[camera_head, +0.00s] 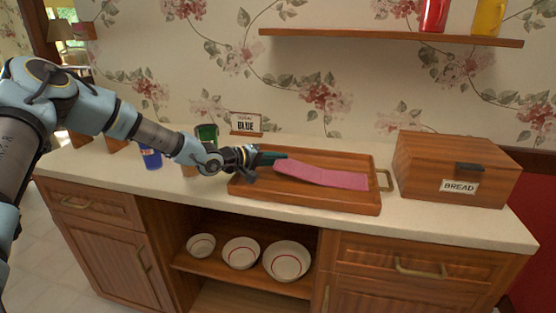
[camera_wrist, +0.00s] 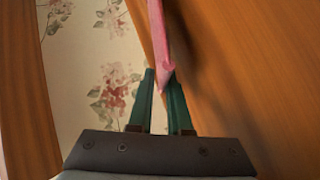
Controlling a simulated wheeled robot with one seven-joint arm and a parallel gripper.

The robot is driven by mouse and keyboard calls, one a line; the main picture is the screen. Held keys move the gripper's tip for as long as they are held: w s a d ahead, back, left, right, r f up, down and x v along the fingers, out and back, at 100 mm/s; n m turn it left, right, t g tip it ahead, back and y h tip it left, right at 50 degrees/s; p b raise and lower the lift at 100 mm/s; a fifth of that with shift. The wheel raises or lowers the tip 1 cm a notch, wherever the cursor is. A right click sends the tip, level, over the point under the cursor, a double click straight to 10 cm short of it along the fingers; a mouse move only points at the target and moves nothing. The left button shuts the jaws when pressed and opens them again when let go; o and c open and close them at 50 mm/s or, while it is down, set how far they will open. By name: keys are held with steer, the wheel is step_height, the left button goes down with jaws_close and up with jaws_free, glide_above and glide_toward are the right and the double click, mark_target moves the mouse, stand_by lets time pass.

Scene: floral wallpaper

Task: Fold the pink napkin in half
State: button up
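The pink napkin (camera_head: 322,176) lies as a long narrow strip on the wooden tray (camera_head: 300,201). Its left end looks raised and tapers towards my gripper (camera_head: 283,156). In the wrist view the napkin (camera_wrist: 158,35) appears nearly edge-on, and its end sits between the green fingertips of my gripper (camera_wrist: 161,76). The fingers are close together, with the napkin's end in the narrow gap. My gripper reaches in from the left, low over the tray's left part. The far face of the napkin's held end is hidden.
A wooden bread box (camera_head: 455,168) stands right of the tray. A green cup (camera_head: 207,133) and a blue cup (camera_head: 151,158) are near my arm. A shelf (camera_head: 390,37) hangs above.

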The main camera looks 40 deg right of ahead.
mark_target(290, 162)
jaws_close()
steer(key=shift+r, duration=0.1)
steer(key=shift+s+d+r+m+t+y+p, duration=0.15)
steer(key=shift+r+m+t+y+p, duration=0.1)
steer(key=shift+r, duration=0.3)
steer(key=shift+s+r+m+t+y+p, duration=0.15)
steer(key=shift+r+m+t+y, duration=0.1)
steer(key=shift+r, duration=0.25)
steer(key=s+r, duration=0.1)
steer(key=d+r+m+t+y+b, duration=0.1)
steer(key=s+r+m+t+y+b, duration=0.1)
steer(key=r, duration=0.1)
steer(key=shift+s+d, duration=0.3)
steer(key=shift+d, duration=0.05)
steer(key=s+d+r+m+t+y+b, duration=0.1)
steer(key=s+d+m+t+y+b, duration=0.2)
steer(key=s+d+t+b, duration=0.1)
steer(key=s+d+r+m+t+y+b, duration=0.1)
steer(key=s+d+m+t+y+b, duration=0.2)
steer(key=s+b, duration=0.6)
steer(key=shift+s+d+r+m+t+y, duration=0.4)
steer(key=shift+s+d+t, duration=0.4)
steer(key=shift+d+t, duration=0.65)
